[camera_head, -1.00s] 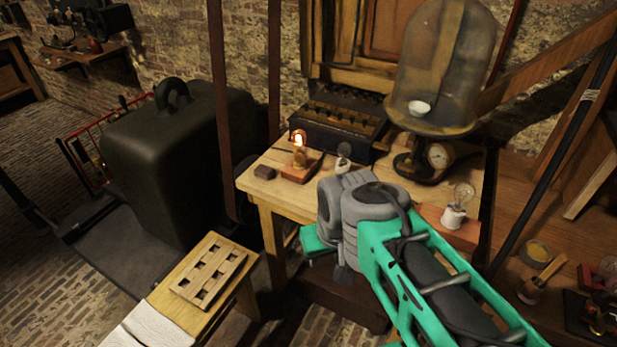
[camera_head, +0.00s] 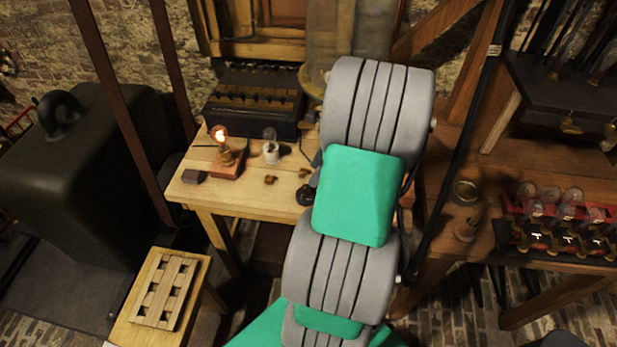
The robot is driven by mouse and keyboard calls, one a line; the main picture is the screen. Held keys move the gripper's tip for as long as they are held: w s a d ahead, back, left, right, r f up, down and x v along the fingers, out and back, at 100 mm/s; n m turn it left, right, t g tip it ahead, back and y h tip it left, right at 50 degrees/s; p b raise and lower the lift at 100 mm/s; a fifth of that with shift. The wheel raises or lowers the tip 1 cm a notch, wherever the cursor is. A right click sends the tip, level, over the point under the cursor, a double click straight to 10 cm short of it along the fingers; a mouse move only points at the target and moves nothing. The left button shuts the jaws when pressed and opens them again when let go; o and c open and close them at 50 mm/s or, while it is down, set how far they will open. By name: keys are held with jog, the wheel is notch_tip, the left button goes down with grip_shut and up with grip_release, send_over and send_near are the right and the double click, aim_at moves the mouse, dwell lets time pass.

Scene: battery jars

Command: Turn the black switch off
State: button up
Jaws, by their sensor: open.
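A dark round piece (camera_head: 306,195) sits on the front edge of the wooden bench, right against the outline of my arm. It may be the black switch, but it is partly hidden and I cannot read its position. A lit bulb (camera_head: 221,134) glows on a reddish wooden base (camera_head: 228,164) on the bench. A small dark block (camera_head: 195,177) lies at the bench's left corner. My arm's grey and green links rise through the middle of the view and cover the right part of the bench. My gripper does not show; it appears hidden behind these links.
An unlit bulb in a white holder (camera_head: 271,152) and small brass pieces (camera_head: 270,180) stand on the bench (camera_head: 215,200). A dark box with brass-coloured rows (camera_head: 254,100) is behind. A rack of jars (camera_head: 560,225) is at right, a slotted wooden board (camera_head: 165,290) at lower left.

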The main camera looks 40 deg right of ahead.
aim_at(307, 187)
jog(key=shift+m, duration=0.3)
jog(key=x, duration=0.7)
jog(key=shift+d+f+p, duration=0.25)
jog(key=shift+f+p, duration=0.05)
jog(key=shift+f, duration=0.2)
jog(key=shift+c, duration=0.3)
grip_shut()
